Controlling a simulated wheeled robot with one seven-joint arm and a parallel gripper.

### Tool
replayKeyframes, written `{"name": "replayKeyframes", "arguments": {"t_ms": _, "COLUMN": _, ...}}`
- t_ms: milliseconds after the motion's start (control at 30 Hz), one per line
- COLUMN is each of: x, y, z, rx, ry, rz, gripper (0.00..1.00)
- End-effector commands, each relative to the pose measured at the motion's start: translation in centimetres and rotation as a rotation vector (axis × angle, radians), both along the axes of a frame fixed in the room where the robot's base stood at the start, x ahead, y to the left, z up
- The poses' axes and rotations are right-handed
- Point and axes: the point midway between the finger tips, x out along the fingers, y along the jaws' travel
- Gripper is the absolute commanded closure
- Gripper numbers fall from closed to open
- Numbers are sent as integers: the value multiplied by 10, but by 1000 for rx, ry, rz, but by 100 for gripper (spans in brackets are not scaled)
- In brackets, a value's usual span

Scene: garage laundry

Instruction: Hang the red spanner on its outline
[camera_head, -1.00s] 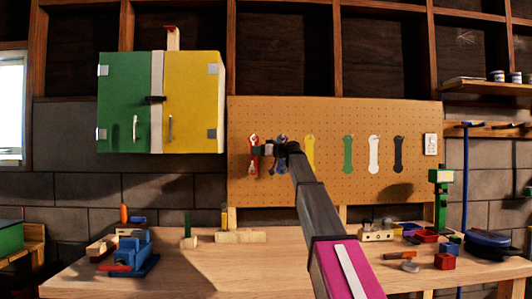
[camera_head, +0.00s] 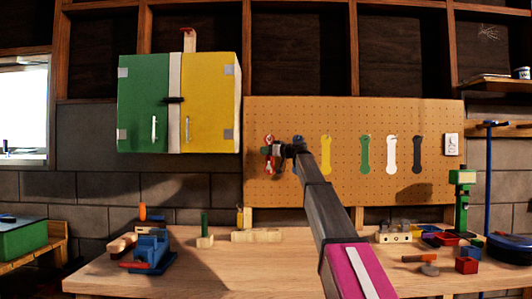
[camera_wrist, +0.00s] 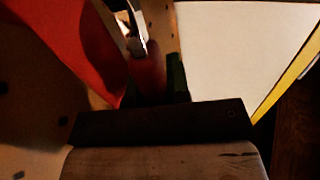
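My gripper (camera_head: 273,155) is at the left part of the pegboard (camera_head: 345,185), in front of the red outline (camera_head: 269,140). In the wrist view a dark red bar with a bright metal part, which looks like the red spanner (camera_wrist: 150,72), sits between my fingers, and they appear shut on it. A broad red patch, seemingly the outline (camera_wrist: 50,40), lies to its left. In the head view spanner and outline overlap, so I cannot tell whether the spanner touches its hook. My wrist mostly hides the blue outline.
Yellow (camera_head: 326,154), green (camera_head: 365,154), white (camera_head: 391,154) and black outlines (camera_head: 417,154) are to the right. The green and yellow cabinet (camera_head: 180,104) hangs left of the board. Below, the workbench (camera_head: 230,270) carries a blue vise (camera_head: 152,250), wooden blocks and small bins.

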Motion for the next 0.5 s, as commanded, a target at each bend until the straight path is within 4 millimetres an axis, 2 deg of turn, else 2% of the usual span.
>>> {"name": "replayKeyframes", "arguments": {"t_ms": 400, "x": 0, "y": 0, "z": 0, "rx": 0, "ry": 0, "rz": 0, "gripper": 100}}
{"name": "replayKeyframes", "arguments": {"t_ms": 433, "x": 0, "y": 0, "z": 0, "rx": 0, "ry": 0, "rz": 0, "gripper": 74}}
{"name": "replayKeyframes", "arguments": {"t_ms": 500, "x": 0, "y": 0, "z": 0, "rx": 0, "ry": 0, "rz": 0, "gripper": 54}}
